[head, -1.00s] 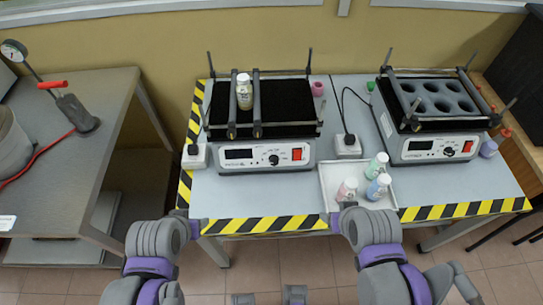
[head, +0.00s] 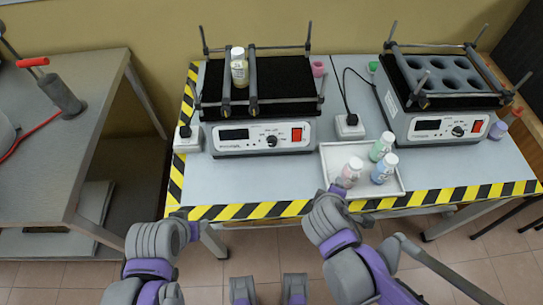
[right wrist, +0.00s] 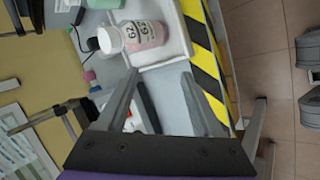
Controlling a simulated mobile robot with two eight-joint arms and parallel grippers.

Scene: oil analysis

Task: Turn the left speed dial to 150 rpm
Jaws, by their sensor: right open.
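The left shaker (head: 225,147) stands on the grey bench, with a dark display (head: 233,134), a red switch (head: 297,134) and a black round speed dial (head: 271,140) between them. The display's reading is too small to tell. My right gripper (head: 334,191) is at the bench's front edge, by the white tray, in front of and to the right of the dial. In the right wrist view its two fingers (right wrist: 160,85) are apart with nothing between them. My left gripper (head: 182,214) is at the front left bench corner, apart from the shaker; its fingers cannot be made out.
The white tray (head: 331,160) holds several capped bottles, including a pink one (head: 350,172) close to my right gripper. A second shaker (head: 440,127) stands right. Bench space before the left shaker is clear.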

